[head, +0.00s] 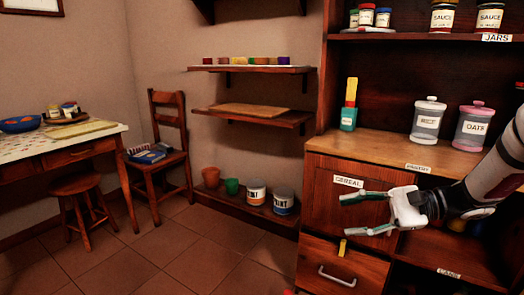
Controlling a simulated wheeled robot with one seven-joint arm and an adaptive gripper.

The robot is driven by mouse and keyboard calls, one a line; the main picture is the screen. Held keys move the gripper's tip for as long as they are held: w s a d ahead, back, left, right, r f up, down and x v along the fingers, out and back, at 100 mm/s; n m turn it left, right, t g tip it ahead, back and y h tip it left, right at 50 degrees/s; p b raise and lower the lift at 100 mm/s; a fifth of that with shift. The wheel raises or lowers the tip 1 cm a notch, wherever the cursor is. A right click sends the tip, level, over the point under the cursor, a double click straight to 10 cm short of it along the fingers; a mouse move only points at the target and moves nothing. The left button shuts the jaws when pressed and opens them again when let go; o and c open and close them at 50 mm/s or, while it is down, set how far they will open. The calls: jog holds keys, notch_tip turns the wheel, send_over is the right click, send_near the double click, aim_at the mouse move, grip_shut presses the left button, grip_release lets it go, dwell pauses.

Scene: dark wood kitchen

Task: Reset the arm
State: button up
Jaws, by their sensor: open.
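My gripper (366,214) is in the head view at the lower right. Its two fingers point left and are spread apart, with nothing seen between them. My arm comes in from the right edge. The gripper is in front of the wooden cabinet drawer labelled CEREAL (328,200) and hides part of it. Whether it touches the drawer front cannot be told.
The cabinet counter (385,149) holds a teal bottle (348,117) and two lidded jars (428,121). A lower drawer (325,270) has a metal handle. A chair (168,155), stool (80,205) and table (75,152) stand left. The tiled floor (185,250) between is clear.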

jog(key=s+a+r+n+g+h, duration=0.2)
jog(key=s+a+n+g+h, duration=0.15)
jog(key=s, duration=0.65)
jog(key=s+a+r+n+g+h, duration=0.25)
jog(key=s+a+n, duration=0.2)
jog(key=s, duration=0.55)
jog(key=s+d+f+n+t+h, duration=0.1)
jog(key=s+d+n+h, duration=0.2)
jog(key=s, duration=0.5)
jog(key=s+d+f+n+t+h, duration=0.1)
jog(key=s+d+t+h, duration=0.15)
jog(key=s+h, duration=0.4)
notch_tip(320, 180, up, 36)
jog(key=s+d+t+y+p, duration=0.1)
jog(key=t+p, duration=0.2)
jog(key=p, duration=3.1)
